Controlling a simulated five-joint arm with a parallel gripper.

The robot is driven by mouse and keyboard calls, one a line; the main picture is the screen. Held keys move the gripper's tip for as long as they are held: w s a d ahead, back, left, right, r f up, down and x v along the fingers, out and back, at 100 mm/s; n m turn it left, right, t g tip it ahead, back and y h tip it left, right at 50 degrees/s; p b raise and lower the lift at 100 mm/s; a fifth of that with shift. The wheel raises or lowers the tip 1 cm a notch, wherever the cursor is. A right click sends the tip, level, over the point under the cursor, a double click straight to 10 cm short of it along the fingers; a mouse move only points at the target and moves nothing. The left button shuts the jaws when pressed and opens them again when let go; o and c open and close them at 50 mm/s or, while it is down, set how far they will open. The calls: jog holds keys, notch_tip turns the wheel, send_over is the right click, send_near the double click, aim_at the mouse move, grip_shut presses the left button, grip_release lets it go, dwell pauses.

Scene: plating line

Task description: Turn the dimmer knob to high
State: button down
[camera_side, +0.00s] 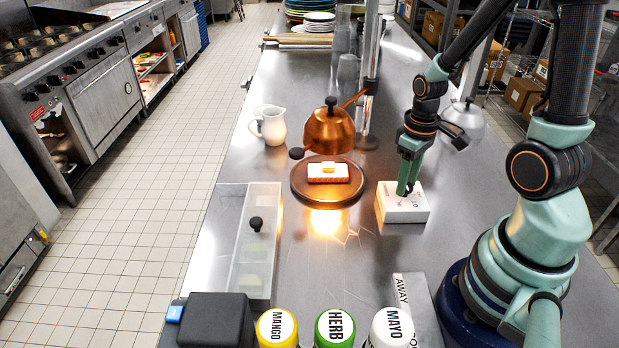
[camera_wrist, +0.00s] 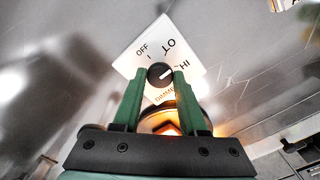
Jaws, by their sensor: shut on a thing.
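The dimmer is a white box (camera_side: 402,208) on the steel counter, right of the middle in the side view. In the wrist view its white face (camera_wrist: 128,62) carries the labels OFF, LO and HI, with part of the word DIMMER below. The dark round knob (camera_wrist: 159,75) sits between the fingertips of my gripper (camera_wrist: 160,73), which is shut on it. A pale mark on the knob points right, roughly toward HI.
A copper heat-lamp shade (camera_side: 328,132) glows over a round wooden board (camera_side: 327,199) bearing food, left of the dimmer. A white jug (camera_side: 269,126), a clear lidded bin (camera_side: 238,260) and sauce bottles (camera_side: 335,327) stand nearby. A metal post (camera_side: 370,85) rises behind.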

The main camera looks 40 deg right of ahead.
jog(key=m, duration=0.5)
jog(key=shift+s+m, duration=0.1)
jog(key=shift+m, duration=0.2)
dwell(0.5)
jog(key=shift+c, duration=2.2)
grip_release()
jog(key=shift+r, duration=0.5)
notch_tip(320, 180, up, 11)
